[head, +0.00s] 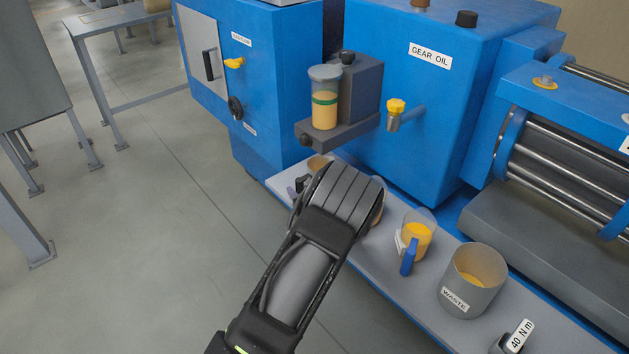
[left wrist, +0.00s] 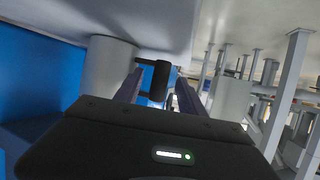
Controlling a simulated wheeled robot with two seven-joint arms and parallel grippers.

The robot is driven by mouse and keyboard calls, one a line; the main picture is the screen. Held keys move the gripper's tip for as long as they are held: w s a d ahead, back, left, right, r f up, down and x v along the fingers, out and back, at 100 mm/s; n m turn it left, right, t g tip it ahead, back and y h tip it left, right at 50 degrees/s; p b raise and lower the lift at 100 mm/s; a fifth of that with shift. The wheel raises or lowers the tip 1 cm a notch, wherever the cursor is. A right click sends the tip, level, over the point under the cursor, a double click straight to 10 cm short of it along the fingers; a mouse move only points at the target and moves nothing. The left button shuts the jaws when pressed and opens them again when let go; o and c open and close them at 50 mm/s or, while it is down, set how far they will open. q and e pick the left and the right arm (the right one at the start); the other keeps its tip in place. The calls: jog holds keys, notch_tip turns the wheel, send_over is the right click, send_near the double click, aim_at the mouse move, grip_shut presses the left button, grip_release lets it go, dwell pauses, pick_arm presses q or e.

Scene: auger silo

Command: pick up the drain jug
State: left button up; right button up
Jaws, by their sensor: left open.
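A pale cylindrical jug (left wrist: 110,60) with a black handle (left wrist: 158,82) shows in the left wrist view; I take it for the drain jug, though no label on it is visible. In the head view, only part of a jug with amber contents (head: 318,163) shows behind my arm. My left gripper (left wrist: 160,78) is open, with its two fingers on either side of the black handle's line. I cannot tell whether they touch it. In the head view my own wrist hides most of the gripper (head: 296,190) and the jug. My right gripper is not in view.
On the grey shelf (head: 275,184) stand a blue-handled jug (head: 418,238) and a grey waste bucket (head: 474,280). Another container (head: 379,196) is partly hidden by my arm. Above are a yellow-handled tap (head: 395,110) and a sight cup (head: 325,95). Open floor lies left.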

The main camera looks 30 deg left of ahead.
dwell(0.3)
pick_arm(q)
grip_shut()
dwell(0.4)
dwell(0.9)
